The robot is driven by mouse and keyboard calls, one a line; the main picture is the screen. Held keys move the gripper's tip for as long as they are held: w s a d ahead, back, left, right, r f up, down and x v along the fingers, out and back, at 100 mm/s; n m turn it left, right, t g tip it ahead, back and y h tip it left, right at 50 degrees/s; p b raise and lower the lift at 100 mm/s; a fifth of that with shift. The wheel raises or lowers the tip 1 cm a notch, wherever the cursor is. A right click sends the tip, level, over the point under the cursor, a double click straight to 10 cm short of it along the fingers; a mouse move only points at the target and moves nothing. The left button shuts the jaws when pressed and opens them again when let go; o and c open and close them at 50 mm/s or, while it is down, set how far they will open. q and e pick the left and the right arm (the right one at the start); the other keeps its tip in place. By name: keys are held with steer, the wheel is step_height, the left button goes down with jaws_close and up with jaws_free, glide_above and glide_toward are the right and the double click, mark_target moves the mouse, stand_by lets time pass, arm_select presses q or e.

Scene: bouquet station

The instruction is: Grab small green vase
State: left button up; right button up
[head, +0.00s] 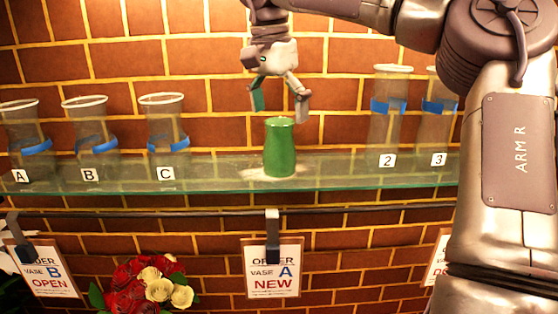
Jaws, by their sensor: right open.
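The small green vase (280,148) stands upright on the glass shelf (330,174), near the middle of the head view. My right gripper (280,104) is just above it, pointing down with its fingers spread. The fingers look empty, and the fingertips sit slightly higher than the vase's rim or about level with it. I cannot tell how far apart they are in depth. My left gripper is not in view.
Clear vases marked A (22,140), B (90,140) and C (165,138) stand left on the shelf. Vases 2 (388,118) and 3 (437,120) stand right. Order cards (273,268) hang from a rail below. Red and cream flowers (145,285) are lower left.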

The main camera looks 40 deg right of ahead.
mark_target(281, 123)
steer(key=shift+w+d+f, duration=0.1)
steer(key=shift+d+f, duration=0.1)
steer(key=shift+f, duration=0.4)
steer(key=shift+w+d+f, duration=0.1)
steer(key=shift+d+f, duration=0.1)
steer(key=shift+f, duration=0.35)
steer(key=shift+w+d+f, duration=0.1)
steer(key=shift+f, duration=0.15)
step_height(281, 123, down, 4)
steer(key=p, duration=0.2)
steer(key=shift+w+d+p, duration=0.1)
steer(key=shift+w+p, duration=0.05)
steer(key=shift+p, duration=0.25)
steer(key=shift+d+f, duration=0.2)
steer(key=shift+f, duration=0.3)
steer(key=shift+a+r, duration=0.1)
steer(key=shift+a, duration=0.05)
steer(key=c, duration=0.8)
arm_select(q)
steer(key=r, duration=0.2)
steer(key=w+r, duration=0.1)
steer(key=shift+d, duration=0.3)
arm_select(e)
steer(key=c, duration=1)
